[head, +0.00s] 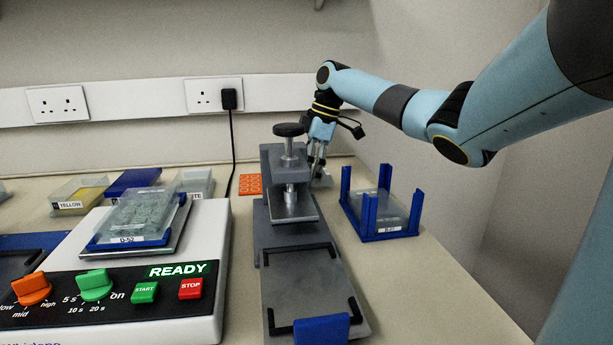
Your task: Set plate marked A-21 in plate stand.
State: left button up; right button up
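No label reading A-21 can be made out. A stand with blue corner posts (369,212) is at the right of the bench and holds a clear plate (386,207) whose small label seems to start with B. Another clear plate (140,213), with a label that looks like D-52, lies on the shaker. My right gripper (315,175) points down behind the grey press, left of the stand. Its fingertips are partly hidden, and a small pale object (323,181) shows beside them; whether they touch it is unclear. My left gripper is out of view.
The grey press (290,230) with a black knob stands centre, its bed reaching forward to a blue block (321,330). The shaker (150,285) reads READY.

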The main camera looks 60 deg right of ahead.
jog(key=shift+f, duration=0.75)
jog(key=shift+f, duration=0.1)
jog(key=o, duration=0.9)
jog(key=shift+o, duration=0.2)
